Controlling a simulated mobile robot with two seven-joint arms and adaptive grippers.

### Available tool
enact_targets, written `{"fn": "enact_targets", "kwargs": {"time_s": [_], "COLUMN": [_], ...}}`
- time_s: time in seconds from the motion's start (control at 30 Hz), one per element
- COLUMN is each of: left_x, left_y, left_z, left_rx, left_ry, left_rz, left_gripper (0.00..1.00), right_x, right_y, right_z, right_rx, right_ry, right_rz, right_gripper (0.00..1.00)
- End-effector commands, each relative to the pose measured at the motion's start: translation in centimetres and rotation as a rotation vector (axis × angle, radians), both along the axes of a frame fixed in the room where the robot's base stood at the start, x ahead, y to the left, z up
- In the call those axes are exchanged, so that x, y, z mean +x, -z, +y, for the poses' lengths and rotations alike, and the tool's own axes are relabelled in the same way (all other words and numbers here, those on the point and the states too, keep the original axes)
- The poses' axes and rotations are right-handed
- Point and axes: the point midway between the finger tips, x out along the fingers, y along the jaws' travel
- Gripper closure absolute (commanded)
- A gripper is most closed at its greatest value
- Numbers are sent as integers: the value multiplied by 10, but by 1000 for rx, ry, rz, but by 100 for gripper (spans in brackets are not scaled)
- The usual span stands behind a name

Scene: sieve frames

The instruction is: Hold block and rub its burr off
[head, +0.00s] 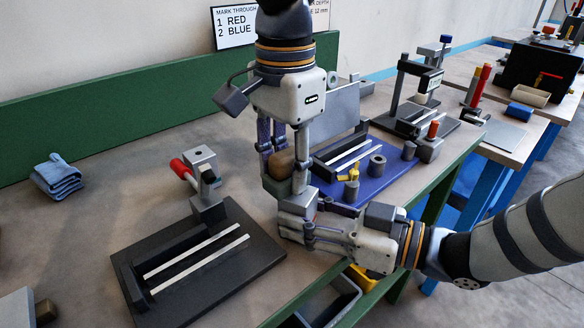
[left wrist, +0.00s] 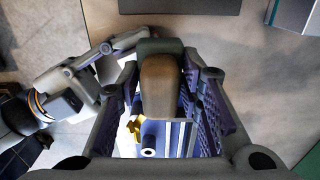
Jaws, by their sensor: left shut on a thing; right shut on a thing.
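My left gripper (head: 283,168) comes down from above. It is shut on a brown, rounded rubbing tool (head: 281,162). In the left wrist view the tool (left wrist: 160,85) stands between the fingers, with a dark green part at its far end. My right gripper (head: 296,218) reaches in from the right, just below the left one. In the left wrist view my right gripper (left wrist: 105,62) is at the left, shut on a pale grey piece (left wrist: 119,65), apparently the block.
A dark fixture with two pale rails (head: 198,262) and a red-handled clamp (head: 190,170) stands at the left. A blue mat (head: 376,185) with a similar fixture and grey cylinders lies behind the grippers. A blue cloth (head: 57,178) lies far left. The table's green edge (head: 428,190) is close.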

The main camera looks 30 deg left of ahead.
Motion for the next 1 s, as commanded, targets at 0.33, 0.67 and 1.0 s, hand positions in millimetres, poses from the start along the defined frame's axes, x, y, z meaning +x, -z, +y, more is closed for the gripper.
{"fn": "enact_targets", "kwargs": {"time_s": [0.33,0.67,1.0], "left_x": [1,1,1], "left_y": [-40,-66,-66], "left_z": [26,45,46], "left_rx": [-7,-2,-2], "left_ry": [0,-1,-1], "left_rz": [-8,-7,-7], "left_gripper": [89,89,89], "right_x": [0,0,0], "right_y": [0,0,0], "right_z": [0,0,0], "right_rx": [-1,-2,-2], "right_ry": [1,0,0], "right_rz": [-1,-1,-1], "right_gripper": [100,100,100]}}
